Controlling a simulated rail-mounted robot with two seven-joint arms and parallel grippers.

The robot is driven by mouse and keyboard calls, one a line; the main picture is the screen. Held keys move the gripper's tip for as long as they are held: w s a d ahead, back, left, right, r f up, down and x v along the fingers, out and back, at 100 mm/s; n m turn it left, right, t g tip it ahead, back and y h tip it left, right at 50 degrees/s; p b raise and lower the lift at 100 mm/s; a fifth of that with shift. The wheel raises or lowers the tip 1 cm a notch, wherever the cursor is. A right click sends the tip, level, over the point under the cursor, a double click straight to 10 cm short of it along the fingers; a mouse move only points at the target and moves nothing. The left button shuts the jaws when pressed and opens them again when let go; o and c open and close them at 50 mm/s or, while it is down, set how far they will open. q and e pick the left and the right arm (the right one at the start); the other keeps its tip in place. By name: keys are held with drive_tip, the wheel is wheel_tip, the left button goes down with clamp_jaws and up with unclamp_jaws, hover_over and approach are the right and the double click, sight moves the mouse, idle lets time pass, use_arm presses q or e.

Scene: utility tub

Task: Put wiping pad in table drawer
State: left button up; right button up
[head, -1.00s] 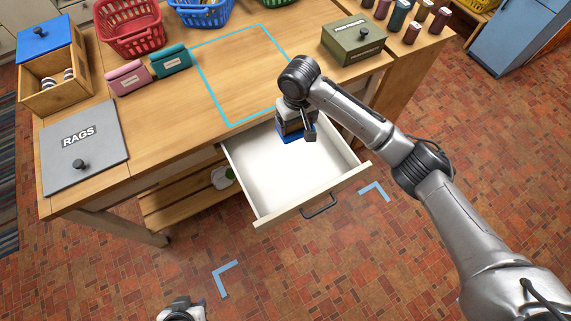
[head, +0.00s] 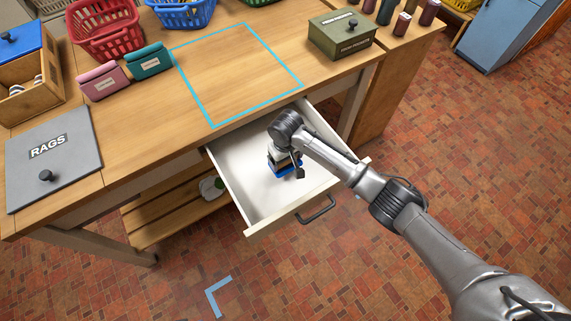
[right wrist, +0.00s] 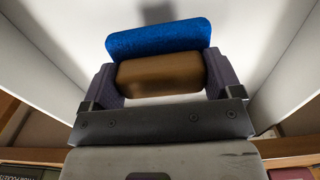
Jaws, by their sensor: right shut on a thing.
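The wiping pad (right wrist: 160,72) is a block with a blue face and a brown body in the right wrist view. My right gripper (right wrist: 160,82) is shut on its brown part, one finger on each side. In the head view the pad's blue edge (head: 288,171) shows beneath my right gripper (head: 285,162), over the open table drawer. The drawer (head: 238,180) is pulled out, white inside and otherwise empty. I cannot tell whether the pad touches the drawer floor. My left gripper is not in view.
The table top (head: 150,130) carries a grey RAGS lid (head: 60,165), pink and teal pouches, baskets and a green box (head: 342,38). A cyan outlined square (head: 235,70) on it is empty. A slatted shelf (head: 165,215) lies below, left of the drawer.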

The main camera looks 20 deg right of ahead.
sight(286, 164)
wheel_tip(286, 164, down, 4)
drive_tip(key=shift+r+b, duration=0.25)
drive_tip(key=shift+b, duration=0.35)
drive_tip(key=shift+f, duration=0.1)
drive_tip(key=shift+f, duration=0.1)
drive_tip(key=o, duration=0.6)
drive_tip(key=shift+f, duration=0.1)
drive_tip(key=shift+o, duration=0.2)
wheel_tip(286, 164, up, 12)
drive_tip(key=p, duration=0.3)
drive_tip(key=shift+r, duration=0.2)
